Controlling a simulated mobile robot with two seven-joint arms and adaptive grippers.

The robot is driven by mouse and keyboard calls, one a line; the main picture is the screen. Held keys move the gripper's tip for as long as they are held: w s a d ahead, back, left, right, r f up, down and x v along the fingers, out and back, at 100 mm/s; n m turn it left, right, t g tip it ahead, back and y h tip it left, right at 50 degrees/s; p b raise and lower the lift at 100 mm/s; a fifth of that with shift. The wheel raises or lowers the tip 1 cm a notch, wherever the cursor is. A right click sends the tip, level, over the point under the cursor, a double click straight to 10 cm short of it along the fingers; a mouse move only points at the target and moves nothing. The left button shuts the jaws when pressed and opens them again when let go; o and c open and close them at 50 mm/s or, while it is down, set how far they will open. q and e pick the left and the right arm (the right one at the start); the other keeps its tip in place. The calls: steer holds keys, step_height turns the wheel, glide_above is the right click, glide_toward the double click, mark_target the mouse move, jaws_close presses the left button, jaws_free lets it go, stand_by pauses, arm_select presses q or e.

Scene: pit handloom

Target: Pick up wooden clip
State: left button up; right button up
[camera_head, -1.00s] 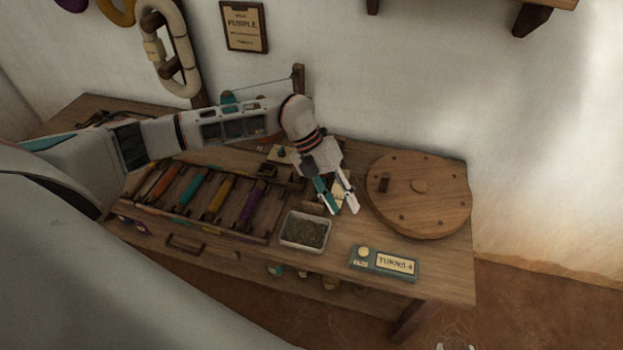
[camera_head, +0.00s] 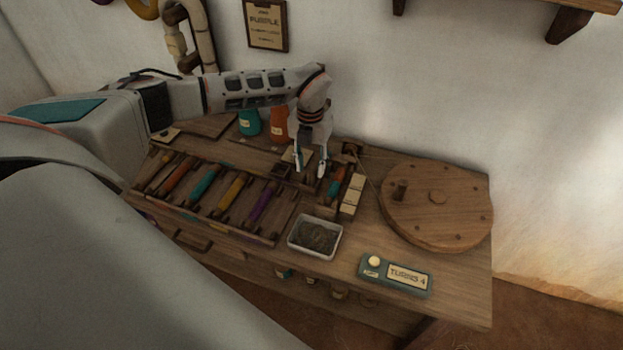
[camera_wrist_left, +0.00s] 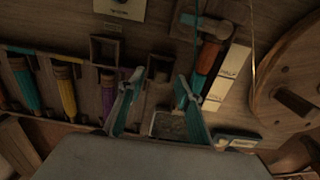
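My left gripper (camera_head: 311,165) is above the back middle of the bench, pointing down. In the left wrist view its two teal-lined fingers (camera_wrist_left: 158,103) are apart with nothing between them. I cannot surely pick out the wooden clip. Small dark wooden pieces lie near the gripper: one (camera_head: 352,148) at the back to its right, and a square wooden frame (camera_wrist_left: 105,49) and a small dark wooden box (camera_wrist_left: 158,67) in the left wrist view. A wooden holder with a teal and orange bobbin (camera_head: 337,185) lies right of the fingers. My right gripper is not in view.
A rack of coloured bobbins (camera_head: 228,232) lies to the left. A metal tray with dark contents (camera_head: 292,240) is in front. A round wooden disc (camera_head: 455,228) and a counter box (camera_head: 400,289) are at the right. Teal (camera_head: 249,123) and orange (camera_head: 278,124) jars stand behind.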

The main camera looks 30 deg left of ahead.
mark_target(311, 179)
arm_select(q)
step_height(311, 179, down, 2)
steer(key=shift+f, duration=0.4)
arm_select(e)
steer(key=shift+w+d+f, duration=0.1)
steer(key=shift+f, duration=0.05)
arm_select(q)
steer(key=shift+c, duration=0.4)
jaws_close()
steer(key=shift+r, duration=0.1)
